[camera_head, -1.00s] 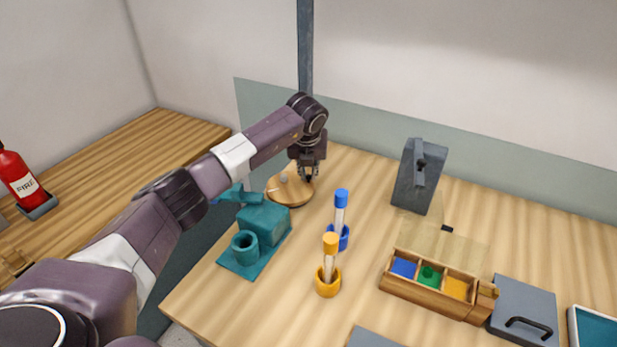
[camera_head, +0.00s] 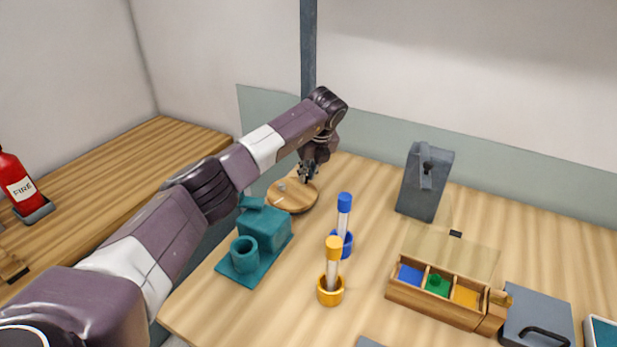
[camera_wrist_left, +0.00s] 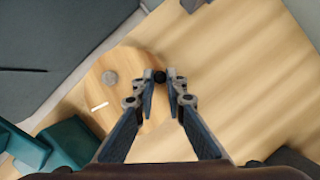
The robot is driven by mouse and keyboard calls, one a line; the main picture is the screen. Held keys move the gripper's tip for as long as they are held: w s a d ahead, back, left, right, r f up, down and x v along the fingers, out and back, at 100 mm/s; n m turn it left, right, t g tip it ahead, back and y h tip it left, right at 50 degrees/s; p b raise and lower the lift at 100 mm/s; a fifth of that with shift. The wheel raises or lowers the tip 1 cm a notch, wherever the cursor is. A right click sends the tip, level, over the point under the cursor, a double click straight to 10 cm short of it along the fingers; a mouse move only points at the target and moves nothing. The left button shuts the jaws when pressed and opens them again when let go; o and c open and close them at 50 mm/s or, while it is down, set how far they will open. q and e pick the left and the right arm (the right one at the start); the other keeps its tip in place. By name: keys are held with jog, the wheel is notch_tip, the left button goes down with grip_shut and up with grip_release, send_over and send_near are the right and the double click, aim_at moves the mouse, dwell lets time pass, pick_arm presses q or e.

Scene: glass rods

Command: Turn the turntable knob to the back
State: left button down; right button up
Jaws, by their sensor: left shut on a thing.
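The turntable (camera_head: 292,204) is a round wooden disc on the table behind the teal block. In the left wrist view the disc (camera_wrist_left: 142,146) fills the middle left, with a grey round stub and a white mark on top. A small dark knob (camera_wrist_left: 159,76) is at the disc's far right edge in that view. My left gripper (camera_head: 306,178) reaches down at the disc's back right rim. Its fingers (camera_wrist_left: 160,84) are closed around the dark knob. In the head view the gripper hides the knob. My right gripper is not in view.
A teal block with a cup (camera_head: 244,260) stands in front of the turntable. A blue-capped tube (camera_head: 344,203) and a yellow-capped tube (camera_head: 333,245) stand to its front right. A grey stand (camera_head: 424,185) is further right. A compartment box (camera_head: 435,305) lies at front right.

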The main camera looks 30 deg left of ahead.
pick_arm(q)
jog(key=shift+w+a+r+n, duration=0.1)
jog(key=shift+w+a+n, duration=0.05)
jog(key=shift+n, duration=0.15)
dwell(0.4)
jog(key=c, duration=1.9)
grip_release()
jog(key=shift+c, duration=0.2)
jog(key=v, duration=1.2)
jog(key=shift+w, duration=0.1)
